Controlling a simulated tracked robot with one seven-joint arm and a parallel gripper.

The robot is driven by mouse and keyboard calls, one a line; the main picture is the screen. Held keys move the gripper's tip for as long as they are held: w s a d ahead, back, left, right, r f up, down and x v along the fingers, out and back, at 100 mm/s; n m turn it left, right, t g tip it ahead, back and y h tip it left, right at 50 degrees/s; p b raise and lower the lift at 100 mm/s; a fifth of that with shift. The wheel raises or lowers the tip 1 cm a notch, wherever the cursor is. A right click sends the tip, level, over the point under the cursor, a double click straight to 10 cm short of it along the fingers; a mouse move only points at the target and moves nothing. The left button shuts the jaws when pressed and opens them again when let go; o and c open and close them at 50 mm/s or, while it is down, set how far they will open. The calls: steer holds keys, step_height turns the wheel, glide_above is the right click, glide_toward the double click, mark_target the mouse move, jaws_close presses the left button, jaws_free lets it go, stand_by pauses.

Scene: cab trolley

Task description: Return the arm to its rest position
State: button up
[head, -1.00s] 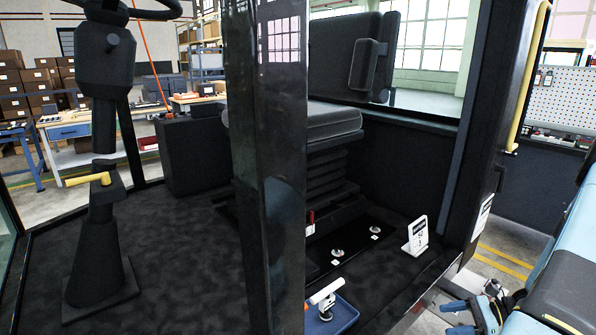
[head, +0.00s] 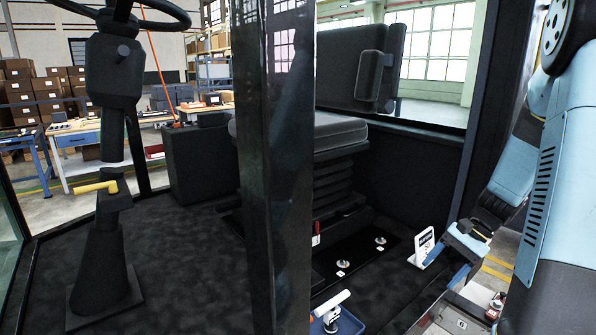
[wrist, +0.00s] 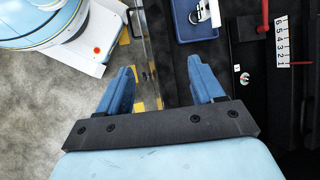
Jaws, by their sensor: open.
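My arm (head: 555,170) is raised along the right side of the head view, light blue with dark joints. My gripper (head: 456,258) is at the cab's right edge, near the white sign plate (head: 424,246) in the picture; I cannot tell whether they touch. In the wrist view my gripper (wrist: 161,72) shows two blue fingers spread apart with nothing between them. Beyond the fingers are the floor and the dark cab sill.
A blue tray (wrist: 183,28) with a pale metal part lies on the cab floor; it also shows in the head view (head: 346,325). A dark post (head: 276,170) stands before the seat (head: 310,130). A numbered scale (wrist: 282,42) and red lever (wrist: 265,18) are at right.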

steer(key=s+a+r+n+t+h, duration=0.3)
steer(key=s+a+r+n, duration=0.2)
steer(key=r, duration=0.5)
steer(key=s+a+r+n+t+h, duration=0.3)
steer(key=s+a+r, duration=0.3)
steer(key=s+r, duration=0.4)
steer(key=shift+s+a+r+n+t+h, duration=0.25)
steer(key=shift+a+r+n+h, duration=0.2)
steer(key=shift+n, duration=0.45)
steer(key=shift+c, duration=0.2)
